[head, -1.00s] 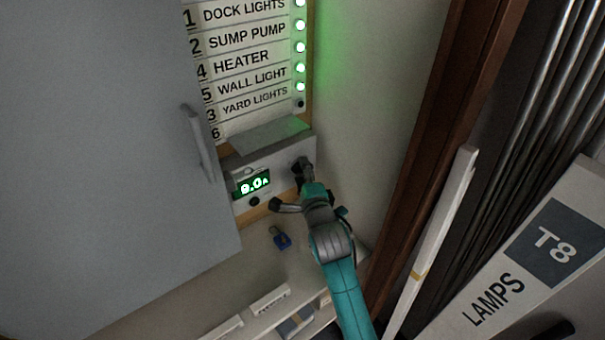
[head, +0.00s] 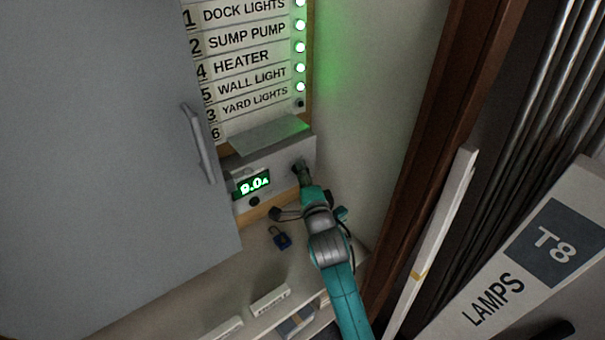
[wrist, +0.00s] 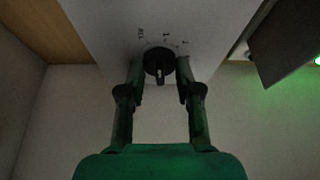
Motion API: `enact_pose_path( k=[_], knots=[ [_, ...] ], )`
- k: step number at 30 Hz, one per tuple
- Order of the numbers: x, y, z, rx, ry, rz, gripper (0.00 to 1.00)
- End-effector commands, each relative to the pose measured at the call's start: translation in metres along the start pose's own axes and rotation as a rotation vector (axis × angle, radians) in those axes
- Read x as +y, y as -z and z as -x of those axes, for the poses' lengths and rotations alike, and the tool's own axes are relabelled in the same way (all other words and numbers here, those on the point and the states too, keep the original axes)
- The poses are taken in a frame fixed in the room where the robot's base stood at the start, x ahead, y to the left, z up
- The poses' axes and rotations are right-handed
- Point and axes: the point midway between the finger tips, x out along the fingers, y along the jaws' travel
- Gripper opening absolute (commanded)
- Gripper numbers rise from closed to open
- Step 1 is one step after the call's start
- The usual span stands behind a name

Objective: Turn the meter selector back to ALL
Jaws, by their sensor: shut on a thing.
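The meter (head: 284,165) is a pale box under the breaker panel, with a lit green display (head: 253,185) whose first digit is blurred. Its selector (wrist: 158,62) is a dark round knob on the meter face in the wrist view, with a pointer-like bar at its lower side. Small labels surround it, too dim to read surely. My gripper (wrist: 159,75) has one finger on each side of the knob and is shut on it. In the head view my gripper (head: 302,172) is at the right end of the meter face and hides most of the knob.
A grey cabinet door (head: 95,150) with a handle stands open at left. A wall is close at right, with a brown post (head: 440,130) and a lamp box (head: 520,270) beyond.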

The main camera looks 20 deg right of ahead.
Motion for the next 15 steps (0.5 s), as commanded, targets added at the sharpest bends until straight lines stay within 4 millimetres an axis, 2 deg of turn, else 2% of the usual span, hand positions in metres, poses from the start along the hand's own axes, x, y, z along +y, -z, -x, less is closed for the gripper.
enact_pose_path(
  k=[6,7,9,10,15],
  knots=[
    [0.0012,-0.0003,0.0001,0.000,-0.002,0.000,0.00],
    [0.0012,-0.0003,0.0001,0.000,-0.003,0.000,0.36],
    [0.0011,-0.0003,0.0001,0.000,-0.003,0.000,0.54],
    [0.0010,-0.0003,0.0000,0.000,-0.002,0.000,0.58],
    [0.0006,-0.0002,0.0000,0.000,-0.002,-0.001,0.58]
  ],
)
